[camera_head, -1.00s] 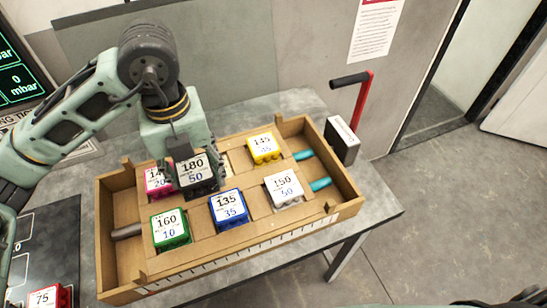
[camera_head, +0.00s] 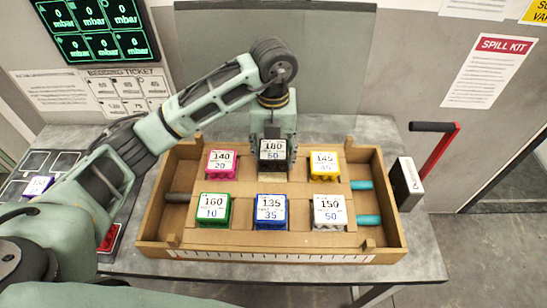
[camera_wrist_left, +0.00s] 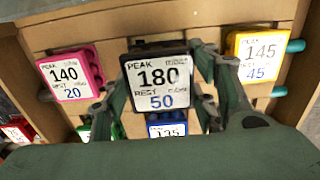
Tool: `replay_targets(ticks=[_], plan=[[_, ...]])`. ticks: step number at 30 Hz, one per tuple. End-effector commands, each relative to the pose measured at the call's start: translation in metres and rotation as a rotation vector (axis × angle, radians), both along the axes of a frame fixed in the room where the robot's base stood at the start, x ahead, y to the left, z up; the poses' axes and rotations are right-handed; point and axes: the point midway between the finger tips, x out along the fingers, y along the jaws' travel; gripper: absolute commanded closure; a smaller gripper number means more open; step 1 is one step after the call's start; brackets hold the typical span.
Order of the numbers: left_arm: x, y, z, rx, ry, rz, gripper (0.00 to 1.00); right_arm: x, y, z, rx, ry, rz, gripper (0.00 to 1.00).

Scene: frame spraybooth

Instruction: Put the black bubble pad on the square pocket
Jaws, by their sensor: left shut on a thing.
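The black bubble pad (camera_head: 272,152), labelled 180 over 50, is in the jaws of my left gripper (camera_head: 273,140). It is between the pink and yellow pads in the back row of the cardboard tray, seemingly a little above the tray floor. In the left wrist view the black pad (camera_wrist_left: 158,80) faces the camera upright, with the fingers (camera_wrist_left: 165,95) at its sides. A dark panel with square outlines (camera_head: 40,162) lies at the far left, partly behind my arm. I cannot tell which outline is the square pocket. My right gripper is not in view.
The tray (camera_head: 270,256) also holds pink (camera_head: 221,163), yellow (camera_head: 323,164), green (camera_head: 213,210), blue (camera_head: 271,211) and white (camera_head: 329,211) pads. A red pad (camera_head: 108,238) sits left of the tray.

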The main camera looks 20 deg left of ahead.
Motion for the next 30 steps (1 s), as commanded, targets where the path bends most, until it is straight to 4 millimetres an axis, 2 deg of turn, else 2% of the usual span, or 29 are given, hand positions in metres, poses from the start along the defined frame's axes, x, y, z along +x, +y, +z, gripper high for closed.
replay_targets(ticks=[9,21,22,27,30], plan=[[0.000,0.000,-0.038,0.000,0.002,0.001,0.72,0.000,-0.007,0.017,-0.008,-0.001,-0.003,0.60],[0.000,0.000,-0.045,0.000,0.000,0.000,0.72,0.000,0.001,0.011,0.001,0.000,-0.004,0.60],[0.000,0.000,-0.044,0.000,0.000,0.001,0.44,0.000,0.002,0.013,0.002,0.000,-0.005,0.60],[0.000,0.000,-0.043,0.000,0.000,0.001,0.29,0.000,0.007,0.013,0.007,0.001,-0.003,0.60],[0.000,0.000,-0.043,0.000,0.000,0.001,0.27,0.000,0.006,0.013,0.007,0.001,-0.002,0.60]])
